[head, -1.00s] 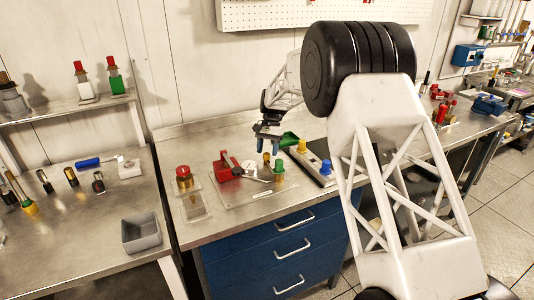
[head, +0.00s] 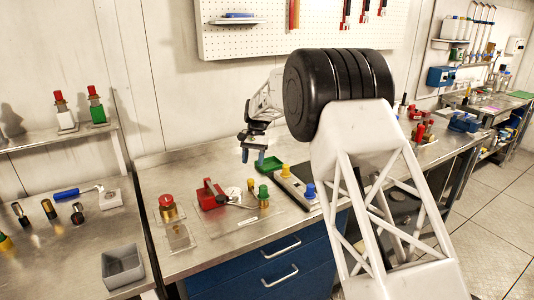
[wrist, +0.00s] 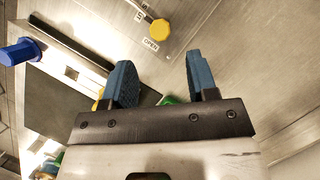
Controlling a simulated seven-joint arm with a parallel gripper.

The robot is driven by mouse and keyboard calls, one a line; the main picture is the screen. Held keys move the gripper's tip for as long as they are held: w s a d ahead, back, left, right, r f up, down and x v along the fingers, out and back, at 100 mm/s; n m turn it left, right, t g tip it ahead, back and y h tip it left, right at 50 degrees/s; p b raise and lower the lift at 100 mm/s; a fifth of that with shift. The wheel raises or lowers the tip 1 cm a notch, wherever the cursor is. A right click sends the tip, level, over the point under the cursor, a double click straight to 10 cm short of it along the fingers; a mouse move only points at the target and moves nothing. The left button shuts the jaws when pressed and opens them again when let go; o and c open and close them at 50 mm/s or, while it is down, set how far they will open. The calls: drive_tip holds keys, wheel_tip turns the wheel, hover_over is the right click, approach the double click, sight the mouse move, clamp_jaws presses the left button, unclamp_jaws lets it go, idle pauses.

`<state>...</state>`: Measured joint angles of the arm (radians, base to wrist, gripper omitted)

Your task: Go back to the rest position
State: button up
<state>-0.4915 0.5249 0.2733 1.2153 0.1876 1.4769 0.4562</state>
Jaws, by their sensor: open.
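My gripper (head: 253,157) is open and empty, with blue fingers pointing down above the middle bench. It also shows in the wrist view (wrist: 158,82), its two blue fingertips spread well apart with bare metal between them. In the head view it hangs behind the red block (head: 211,195) with its lever and the yellow-topped fitting (head: 251,184). It appears clear of them. In the wrist view a yellow knob (wrist: 160,28) beside an "OPEN" label lies beyond the fingers.
A red-capped brass fitting (head: 168,207) is at the bench's left. A grey bin (head: 123,267) sits on the left table. A pegboard (head: 270,40) hangs behind.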

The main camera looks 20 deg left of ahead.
drive_tip(key=s+d+r+t, duration=0.1)
drive_tip(key=s+d+r, duration=0.55)
drive_tip(key=d, duration=0.35)
drive_tip(key=s+d+r+t, duration=0.1)
drive_tip(key=s+d+r, duration=0.5)
drive_tip(key=d, duration=0.4)
drive_tip(key=s+d+r+t, duration=0.1)
drive_tip(key=s+d+r, duration=0.4)
drive_tip(key=s+d, duration=0.45)
drive_tip(key=s+d+t, duration=0.2)
drive_tip(key=s+d, duration=1.1)
drive_tip(key=s, duration=0.2)
drive_tip(key=s+d+f+t, duration=0.1)
drive_tip(key=s+d+f, duration=0.2)
drive_tip(key=s, duration=0.5)
drive_tip(key=s+d+f+t, duration=0.1)
drive_tip(key=s+d+f, duration=0.2)
drive_tip(key=s, duration=0.6)
drive_tip(key=shift+s+d+f, duration=0.3)
